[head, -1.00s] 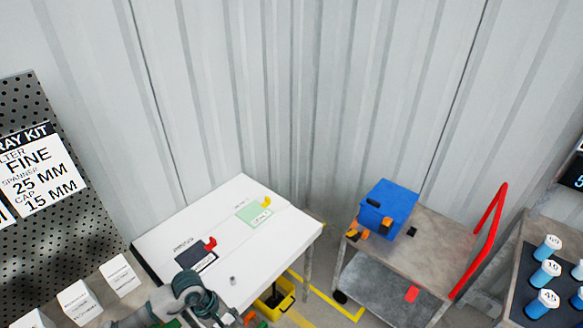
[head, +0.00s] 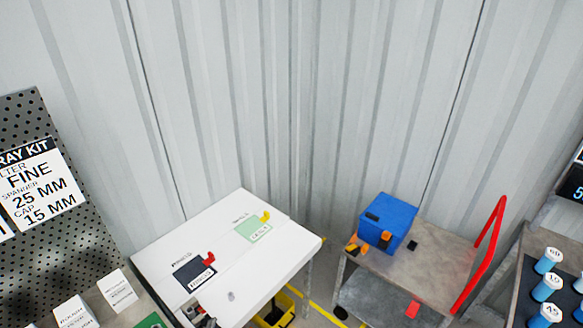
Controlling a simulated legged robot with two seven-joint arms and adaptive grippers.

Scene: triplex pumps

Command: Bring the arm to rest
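Neither of my grippers shows in the head view, and no arm is clearly visible. The white table (head: 270,275) stands at the lower middle. On it lie a dark pad (head: 190,277) with a red piece (head: 209,259) at its corner, and a pale green pad (head: 253,231) with a yellow piece (head: 265,217).
A grey cart (head: 440,262) with a red handle (head: 480,262) carries a blue box (head: 387,222). A yellow bin (head: 272,316) is under the table. A perforated board with a sign (head: 40,185) stands left, blue-bodied bottles (head: 548,288) right. A corrugated wall closes the back.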

